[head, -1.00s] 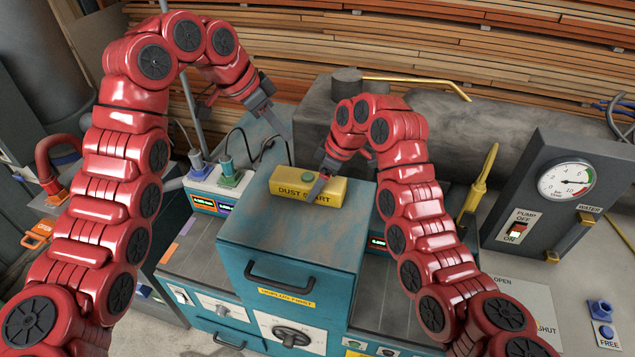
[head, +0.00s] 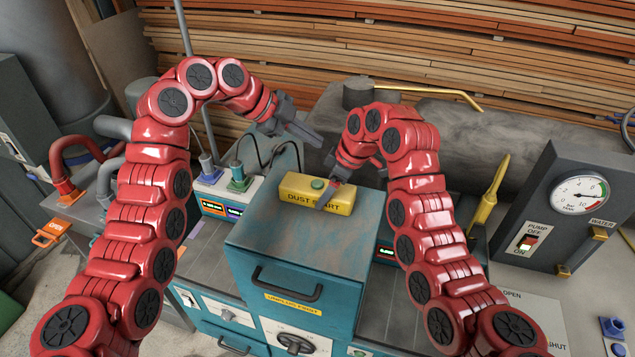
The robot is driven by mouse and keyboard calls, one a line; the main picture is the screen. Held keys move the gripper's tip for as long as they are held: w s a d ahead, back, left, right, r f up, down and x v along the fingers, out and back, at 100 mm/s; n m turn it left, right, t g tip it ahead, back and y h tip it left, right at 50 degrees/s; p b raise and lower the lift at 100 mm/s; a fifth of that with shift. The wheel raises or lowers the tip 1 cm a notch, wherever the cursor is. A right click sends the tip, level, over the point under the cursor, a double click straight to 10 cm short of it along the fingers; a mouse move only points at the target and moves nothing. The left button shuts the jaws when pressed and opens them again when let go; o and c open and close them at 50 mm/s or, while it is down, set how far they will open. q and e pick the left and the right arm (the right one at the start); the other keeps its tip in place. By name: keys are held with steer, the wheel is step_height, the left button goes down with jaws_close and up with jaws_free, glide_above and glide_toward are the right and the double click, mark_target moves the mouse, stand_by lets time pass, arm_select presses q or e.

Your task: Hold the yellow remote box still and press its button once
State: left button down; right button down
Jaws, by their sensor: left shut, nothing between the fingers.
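The yellow remote box (head: 298,201), labelled DUST START, lies on the worn top of the teal cabinet (head: 270,233). Its green button (head: 317,184) is on its upper face, uncovered. My left gripper (head: 319,140) is shut and empty, above and behind the box, clear of the button. The other finger is hidden, so I cannot tell whether the jaws grip the box.
Sockets with plugs (head: 238,183) and cables stand left of the cabinet top. A grey pump panel with a gauge (head: 580,194) and a yellow-handled tool (head: 489,197) are at the right. Stacked planks (head: 400,45) fill the back. The cabinet top before the box is clear.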

mark_target(312, 183)
arm_select(q)
steer(key=shift+f, duration=4.45)
steer(key=shift+f, duration=0.35)
steer(key=shift+f, duration=0.45)
steer(key=shift+r, duration=0.85)
steer(key=shift+r, duration=2.5)
